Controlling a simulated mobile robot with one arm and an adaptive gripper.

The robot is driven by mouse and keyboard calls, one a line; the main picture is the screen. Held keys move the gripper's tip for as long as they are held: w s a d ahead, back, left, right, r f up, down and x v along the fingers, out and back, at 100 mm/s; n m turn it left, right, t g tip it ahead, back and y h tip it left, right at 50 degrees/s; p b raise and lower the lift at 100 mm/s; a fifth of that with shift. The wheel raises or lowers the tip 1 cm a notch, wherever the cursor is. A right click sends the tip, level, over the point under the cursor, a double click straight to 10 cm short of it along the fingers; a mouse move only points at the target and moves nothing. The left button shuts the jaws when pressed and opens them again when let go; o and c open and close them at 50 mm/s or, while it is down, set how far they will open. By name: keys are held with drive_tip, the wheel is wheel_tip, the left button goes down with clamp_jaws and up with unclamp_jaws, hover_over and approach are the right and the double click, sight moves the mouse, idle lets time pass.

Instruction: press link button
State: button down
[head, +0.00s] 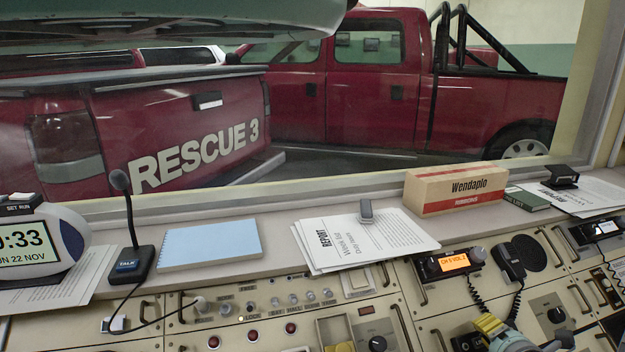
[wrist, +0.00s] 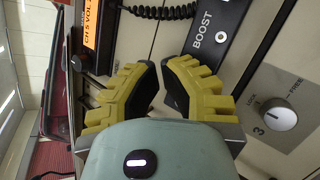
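No button with a readable "link" label shows in either view. In the head view, small red round buttons (head: 252,335) sit on the console's lower left part, their labels too small to read. My gripper (head: 497,330) shows at the lower right of the head view, over the console. In the wrist view my gripper (wrist: 159,66) has yellow ribbed fingers with dark pads. The tips stand a little apart with beige panel between them and nothing held. Beyond them is a dark strip marked BOOST (wrist: 210,33) with a small round white-rimmed control (wrist: 222,37).
The orange display (head: 454,262) and handset (head: 508,262) with its coiled cord are near my gripper. A rotary knob (wrist: 281,115) is on the right of the wrist view. A box (head: 455,188), papers (head: 365,240), blue notebook (head: 209,251) and microphone (head: 129,258) occupy the ledge.

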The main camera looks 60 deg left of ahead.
drive_tip(key=shift+a+f, duration=0.1)
drive_tip(key=shift+f, duration=0.05)
idle(0.4)
drive_tip(key=shift+a+f, duration=0.15)
drive_tip(key=shift+f, duration=0.1)
idle(0.4)
drive_tip(key=shift+d+r+p, duration=0.2)
drive_tip(key=shift+r+p, duration=0.2)
drive_tip(key=shift+p, duration=0.05)
drive_tip(key=s+d+r+p, duration=0.1)
drive_tip(key=d+r+p, duration=0.2)
drive_tip(key=r+p, duration=0.1)
drive_tip(key=shift+d+r+p, duration=0.15)
drive_tip(key=shift+r+p, duration=0.15)
drive_tip(key=shift+r, duration=0.2)
